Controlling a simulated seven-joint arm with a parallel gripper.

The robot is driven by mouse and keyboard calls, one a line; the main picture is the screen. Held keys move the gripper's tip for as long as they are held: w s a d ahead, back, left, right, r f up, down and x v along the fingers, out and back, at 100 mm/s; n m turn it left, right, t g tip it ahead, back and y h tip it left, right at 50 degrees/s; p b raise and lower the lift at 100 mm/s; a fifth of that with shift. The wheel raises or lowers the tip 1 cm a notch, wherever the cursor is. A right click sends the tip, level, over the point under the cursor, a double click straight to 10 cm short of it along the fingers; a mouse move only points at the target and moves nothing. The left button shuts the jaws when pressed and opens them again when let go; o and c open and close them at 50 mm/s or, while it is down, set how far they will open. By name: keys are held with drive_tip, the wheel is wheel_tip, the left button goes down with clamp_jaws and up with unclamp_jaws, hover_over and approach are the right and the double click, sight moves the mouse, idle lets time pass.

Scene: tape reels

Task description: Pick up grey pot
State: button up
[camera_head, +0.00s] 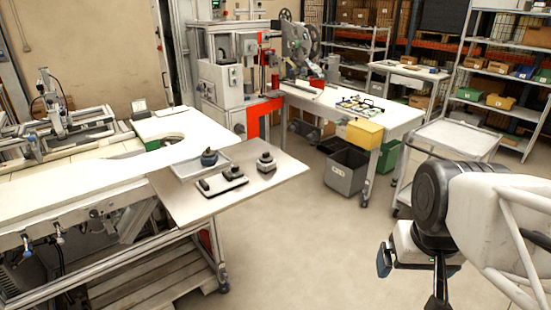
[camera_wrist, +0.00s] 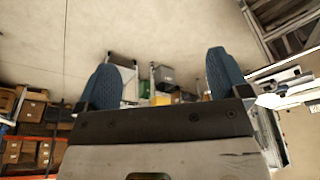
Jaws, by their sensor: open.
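Small dark pot-like items stand on the light table extension at centre left in the head view. One, dark blue-grey and rounded (camera_head: 209,157), sits in a shallow pale tray (camera_head: 183,168). Another, a grey pot-like item with a dark knob (camera_head: 266,161), stands to its right on the bare board. I cannot tell for sure which is the grey pot. My gripper (camera_wrist: 163,80) is open and empty, its two blue fingers wide apart in the wrist view. In the head view it hangs at the lower right, far from the table items. The wrist view does not clearly show the pot.
A white dish with black items (camera_head: 222,182) lies in front of the pots. A white workbench (camera_head: 395,118) with a yellow bin (camera_head: 364,133) and a grey crate (camera_head: 345,170) stand behind. A white trolley (camera_head: 458,138) is near my arm. Open floor lies between.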

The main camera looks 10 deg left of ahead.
drive_tip(key=w+a+r+n+y, duration=0.1)
drive_tip(key=w+a+r, duration=0.15)
drive_tip(key=w, duration=0.65)
drive_tip(key=w+a+r+n, duration=0.2)
drive_tip(key=w+a, duration=0.1)
drive_tip(key=w, duration=0.5)
drive_tip(key=n+y, duration=0.2)
drive_tip(key=n, duration=0.4)
hover_over(267, 153)
drive_tip(key=s+d, duration=0.1)
drive_tip(key=d, duration=0.1)
drive_tip(key=shift+t, duration=0.3)
drive_tip(key=f, duration=1.2)
drive_tip(key=shift+s+a+f, duration=0.1)
drive_tip(key=shift+s+f, duration=0.1)
drive_tip(key=shift+x, duration=1.3)
drive_tip(key=shift+x, duration=2.55)
